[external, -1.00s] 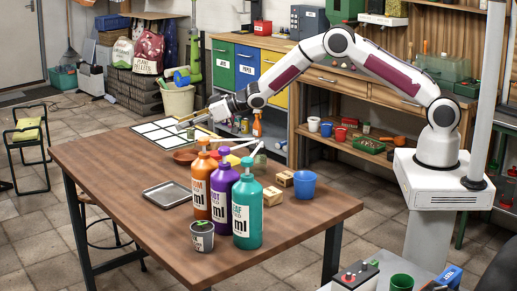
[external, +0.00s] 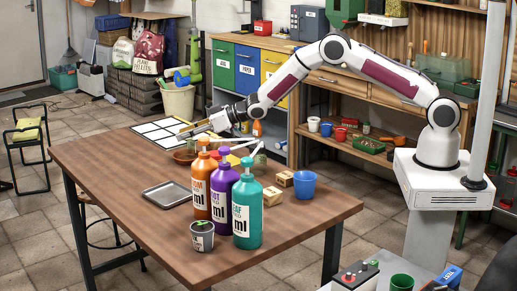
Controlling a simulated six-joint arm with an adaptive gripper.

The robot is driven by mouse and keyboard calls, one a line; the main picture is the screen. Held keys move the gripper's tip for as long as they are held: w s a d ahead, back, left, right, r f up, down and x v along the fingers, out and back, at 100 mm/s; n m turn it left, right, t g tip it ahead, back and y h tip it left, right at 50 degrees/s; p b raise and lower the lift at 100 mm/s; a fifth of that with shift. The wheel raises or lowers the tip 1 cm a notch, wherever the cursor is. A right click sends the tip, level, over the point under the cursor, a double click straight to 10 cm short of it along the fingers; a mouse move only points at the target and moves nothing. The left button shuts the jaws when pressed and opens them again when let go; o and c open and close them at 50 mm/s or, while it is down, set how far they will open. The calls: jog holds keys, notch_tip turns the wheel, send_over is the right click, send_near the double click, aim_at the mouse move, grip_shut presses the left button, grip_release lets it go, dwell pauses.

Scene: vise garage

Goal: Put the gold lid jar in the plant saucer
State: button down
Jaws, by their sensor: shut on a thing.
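My gripper (external: 185,134) is over the far middle of the table, pointing left and tilted down. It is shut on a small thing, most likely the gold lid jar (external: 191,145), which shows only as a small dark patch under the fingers. Its lid cannot be made out clearly. A reddish-brown dish, which looks like the plant saucer (external: 180,156), lies on the table just below the gripper. I cannot tell whether the jar touches the saucer.
Orange (external: 201,188), purple (external: 223,195) and teal (external: 247,212) pump bottles stand in front of the saucer. A metal tray (external: 166,195) lies left, a white grid sheet (external: 160,131) behind. Wooden blocks (external: 284,179), a blue cup (external: 303,186) and a potted seedling (external: 202,238) stand nearby.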

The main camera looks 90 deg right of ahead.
jog(key=shift+f, duration=0.1)
jog(key=c, duration=1.4)
grip_release()
jog(key=shift+c, duration=0.2)
jog(key=shift+s+r, duration=0.4)
jog(key=shift+s, duration=0.15)
jog(key=v, duration=1)
jog(key=shift+s, duration=0.35)
jog(key=shift+r, duration=0.2)
